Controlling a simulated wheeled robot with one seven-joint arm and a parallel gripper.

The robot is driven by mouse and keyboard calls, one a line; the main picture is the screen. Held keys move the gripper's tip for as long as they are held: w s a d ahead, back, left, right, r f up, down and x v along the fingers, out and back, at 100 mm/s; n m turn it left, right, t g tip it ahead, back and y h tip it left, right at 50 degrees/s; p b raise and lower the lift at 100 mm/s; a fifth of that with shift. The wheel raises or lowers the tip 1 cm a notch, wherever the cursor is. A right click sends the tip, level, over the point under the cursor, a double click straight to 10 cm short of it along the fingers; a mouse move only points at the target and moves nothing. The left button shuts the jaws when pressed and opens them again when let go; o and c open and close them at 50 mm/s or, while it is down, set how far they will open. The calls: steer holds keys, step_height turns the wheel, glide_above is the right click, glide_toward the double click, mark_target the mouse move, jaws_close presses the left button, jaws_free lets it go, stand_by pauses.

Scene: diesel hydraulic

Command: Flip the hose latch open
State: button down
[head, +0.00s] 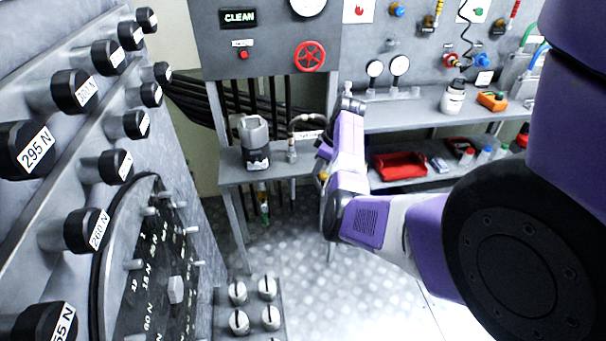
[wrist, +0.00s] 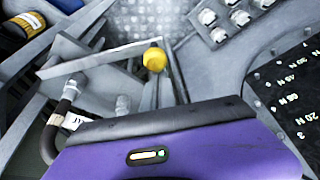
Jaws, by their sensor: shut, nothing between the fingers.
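A short dark hose (head: 303,119) with a metal fitting (head: 291,152) stands on the grey bench in the head view. The hose (wrist: 51,135) and two metal fittings also show at the left of the wrist view. A yellow ball knob (wrist: 154,59) sits at the upper middle of the wrist view, beside a grey bar; it looks like the latch handle. A bit of yellow (head: 323,175) shows beside my gripper in the head view. My gripper (head: 324,152) is shut and empty, close to the bench's right end. Its fingertips are mostly hidden, so contact with the knob cannot be told.
A grey metal canister (head: 254,135) stands on the bench left of the hose. A red tray (head: 399,164) lies on the lower shelf to the right. A panel of black knobs (head: 87,230) fills the left side. The patterned floor (head: 290,240) is open in front of the bench.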

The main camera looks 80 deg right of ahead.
steer(key=s+n+y, duration=0.1)
steer(key=s+n, duration=0.3)
steer(key=s, duration=0.4)
steer(key=shift+a+p, duration=0.2)
steer(key=shift+p, duration=0.1)
steer(key=shift+s, duration=0.2)
steer(key=w+v, duration=0.1)
steer(key=v, duration=0.6)
steer(key=shift+r, duration=0.45)
